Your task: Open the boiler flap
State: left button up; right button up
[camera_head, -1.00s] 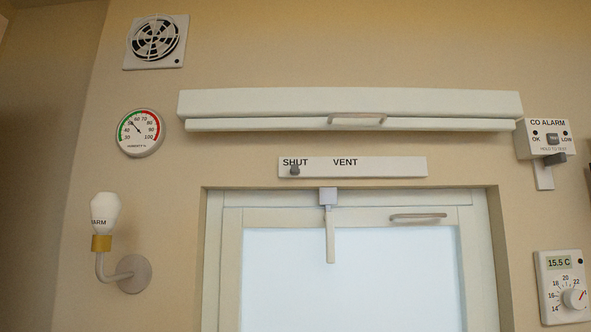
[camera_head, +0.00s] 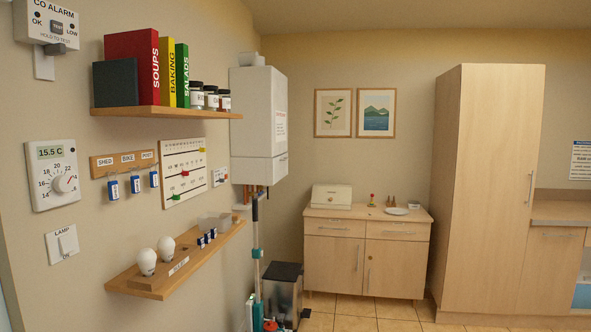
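The boiler (camera_head: 258,112) is a white box on the left wall near the corner, seen at an angle. Its lower part is a separate white panel (camera_head: 260,169) below a seam, which looks like the flap and appears closed. Small red print shows on the boiler's right face. Copper pipes come out below it. Neither of my grippers is in view.
A shelf (camera_head: 165,112) with books and jars and a lower shelf (camera_head: 178,262) with bulbs jut from the left wall before the boiler. A mop-like pole and a dark bin (camera_head: 283,290) stand below it. A cabinet (camera_head: 365,255) stands at the back; tiled floor is clear ahead.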

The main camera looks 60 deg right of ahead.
aim_at(281, 163)
jog(key=l+z, duration=0.15)
jog(key=z, duration=1.1)
jog(key=k+j+z, duration=0.1)
jog(key=z, duration=0.65)
jog(key=i+l+z, duration=0.7)
jog(key=i, duration=0.15)
jog(key=i+z, duration=0.35)
jog(key=i+u, duration=0.25)
jog(key=i, duration=0.45)
jog(key=i+l+u, duration=0.2)
jog(key=i, duration=0.45)
jog(key=i+u, duration=0.2)
jog(key=i, duration=0.45)
jog(key=i+l+u, duration=0.2)
jog(key=i, duration=0.45)
jog(key=i+j+u, duration=0.15)
jog(key=i+u, duration=0.45)
jog(key=u, duration=0.15)
jog(key=i+u, duration=0.35)
